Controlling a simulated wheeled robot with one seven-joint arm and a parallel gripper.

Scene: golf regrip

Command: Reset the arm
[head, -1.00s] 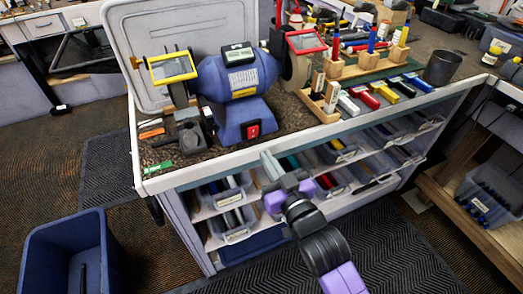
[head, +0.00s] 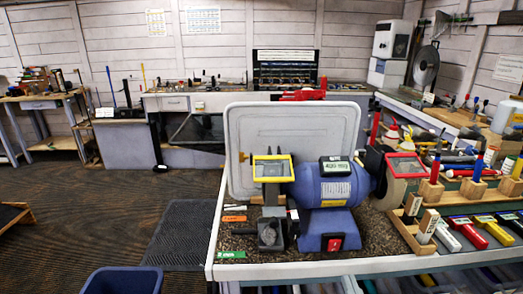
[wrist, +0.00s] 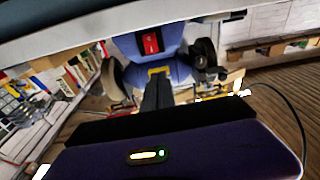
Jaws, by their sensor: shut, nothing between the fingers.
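My gripper (wrist: 157,92) shows in the wrist view as dark fingers held together, with nothing between them. A dark purple part of my own arm fills the bottom of that view. My arm and gripper are not seen in the head view now. The wrist view looks upside down: the blue bench grinder (wrist: 165,68) hangs beyond the fingers, under the pale bench edge (wrist: 120,32). I cannot tell the exact gap between my gripper and the bench.
In the head view the bench grinder (head: 328,190) stands on the workbench (head: 380,267) before a grey upright panel (head: 290,130). Colored grips (head: 468,232) lie at the right. A blue bin (head: 123,281) is at lower left. Open floor (head: 110,215) lies left of the bench.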

